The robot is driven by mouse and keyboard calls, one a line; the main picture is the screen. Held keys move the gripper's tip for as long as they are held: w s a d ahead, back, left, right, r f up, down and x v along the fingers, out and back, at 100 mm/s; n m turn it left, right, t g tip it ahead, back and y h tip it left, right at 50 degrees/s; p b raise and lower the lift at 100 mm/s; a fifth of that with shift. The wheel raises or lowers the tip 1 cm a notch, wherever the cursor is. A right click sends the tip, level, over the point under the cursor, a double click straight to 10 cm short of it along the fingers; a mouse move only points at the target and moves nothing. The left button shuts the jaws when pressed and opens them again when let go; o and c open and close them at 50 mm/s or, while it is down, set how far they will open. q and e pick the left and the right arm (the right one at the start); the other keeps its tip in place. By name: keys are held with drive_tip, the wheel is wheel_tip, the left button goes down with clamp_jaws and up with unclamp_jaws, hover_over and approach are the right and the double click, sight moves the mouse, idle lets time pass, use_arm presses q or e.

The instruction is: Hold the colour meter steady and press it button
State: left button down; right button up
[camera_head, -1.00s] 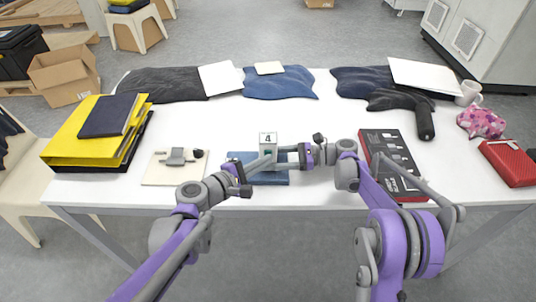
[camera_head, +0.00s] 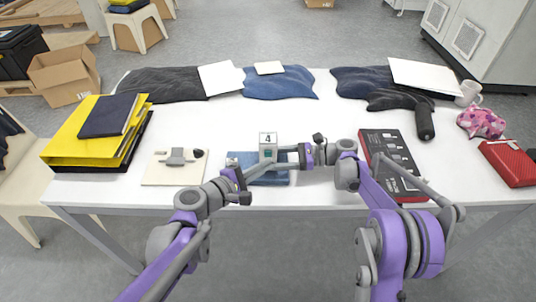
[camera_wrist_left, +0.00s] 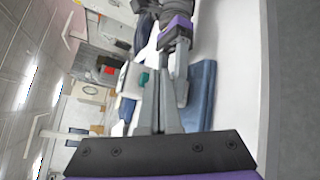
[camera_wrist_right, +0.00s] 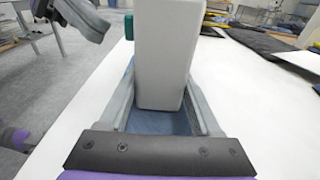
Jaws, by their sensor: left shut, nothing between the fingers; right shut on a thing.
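The colour meter (camera_head: 268,140) is a pale grey upright block with a "4" on top and a teal button on its near side. It stands over a folded blue cloth (camera_head: 280,178). My right gripper (camera_head: 284,155) is shut on its body from the right; the right wrist view shows the meter (camera_wrist_right: 165,50) upright between the fingers. The teal button (camera_wrist_right: 128,27) shows there at the meter's left edge. My left gripper (camera_head: 264,168) is shut and empty just in front of and below the button, apparently apart from it. The left wrist view shows its closed fingers (camera_wrist_left: 160,85) beside the button (camera_wrist_left: 143,79).
A cream board with a grey clip (camera_head: 177,157) lies left of the cloth. A black box (camera_head: 395,160) lies right, near my right arm. The middle of the white table (camera_head: 210,120) is clear.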

use_arm(q)
drive_tip(key=s, duration=0.5)
idle(0.3)
idle(0.5)
use_arm(e)
drive_tip(key=o, duration=1.1)
drive_tip(key=shift+c, duration=0.2)
